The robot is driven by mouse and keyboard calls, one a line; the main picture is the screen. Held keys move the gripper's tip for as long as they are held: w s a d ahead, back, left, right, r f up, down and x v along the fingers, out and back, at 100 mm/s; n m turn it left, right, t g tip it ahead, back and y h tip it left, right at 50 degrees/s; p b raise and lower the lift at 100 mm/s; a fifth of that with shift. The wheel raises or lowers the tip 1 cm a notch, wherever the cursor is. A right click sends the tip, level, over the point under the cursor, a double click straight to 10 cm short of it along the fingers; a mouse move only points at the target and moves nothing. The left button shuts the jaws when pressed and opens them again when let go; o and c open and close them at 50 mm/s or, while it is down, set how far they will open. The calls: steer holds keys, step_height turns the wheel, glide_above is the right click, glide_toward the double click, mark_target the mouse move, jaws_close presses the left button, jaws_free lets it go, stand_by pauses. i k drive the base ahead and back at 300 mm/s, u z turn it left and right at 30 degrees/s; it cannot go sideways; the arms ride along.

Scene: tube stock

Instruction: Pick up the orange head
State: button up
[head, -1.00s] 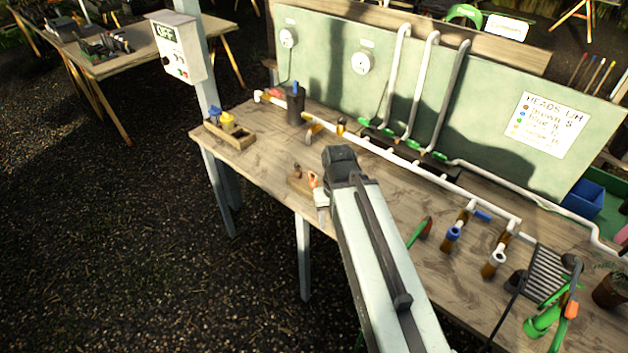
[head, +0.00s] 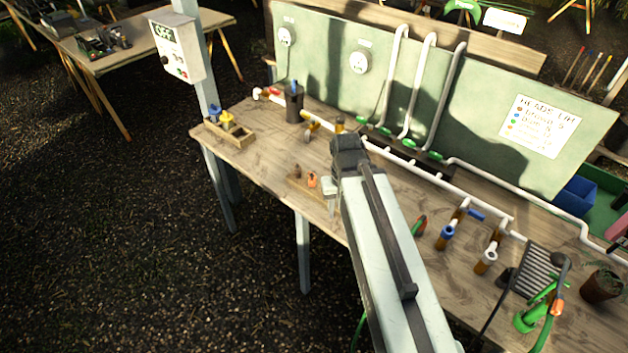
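The orange head (head: 312,180) is a small piece in a low wooden holder (head: 303,189) near the table's front edge, beside a brown head (head: 297,171). My gripper (head: 328,192) shows as a pale part just right of the orange head, below the dark end of my arm. A narrow gap seems to lie between it and the head in the picture; depth is hard to judge. My arm hides most of the gripper, so its opening does not show.
A wooden holder with blue and yellow heads (head: 227,118) sits at the table's left end. A dark cup (head: 294,104) and a white pipe run (head: 400,160) lie behind. A blue-topped fitting (head: 446,234) and a green pump (head: 530,316) are at right. Bare table lies left of the orange head.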

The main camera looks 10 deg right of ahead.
mark_target(312, 179)
steer(key=z, duration=0.1)
steer(key=i, duration=0.7)
steer(key=u, duration=2.05)
